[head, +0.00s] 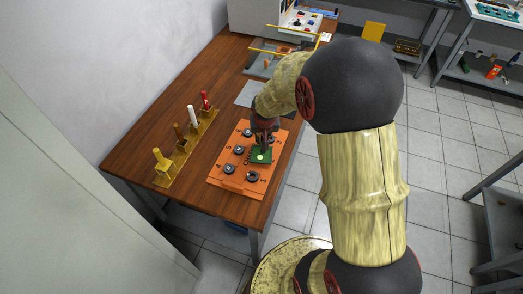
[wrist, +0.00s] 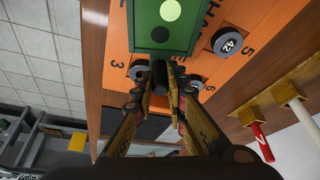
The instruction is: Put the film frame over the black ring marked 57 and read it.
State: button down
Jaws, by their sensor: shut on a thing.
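My gripper (head: 264,142) is shut on the film frame (head: 261,156), a green plate with a pale round spot, at the right side of the orange board. In the wrist view the fingertips (wrist: 166,75) pinch its dark grip, and the green film (wrist: 160,22) shows a pale disc and a black dot. Whether it touches the board or covers a ring, I cannot tell. Black rings sit on the board, at the back (head: 248,132), left (head: 238,150), front left (head: 229,169) and front (head: 252,177). One ring reads 42 (wrist: 228,41). I cannot read 57 on any.
The orange board (head: 216,180) lies on a brown wooden table (head: 135,150). A grey plate (head: 246,96) lies behind the board, with a tray (head: 262,64) farther back.

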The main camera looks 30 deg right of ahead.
jog(key=shift+r, duration=0.15)
jog(key=shift+r+p, duration=2.05)
jog(key=shift+r, duration=0.9)
jog(key=shift+s+f, duration=0.1)
jog(key=shift+f, duration=0.05)
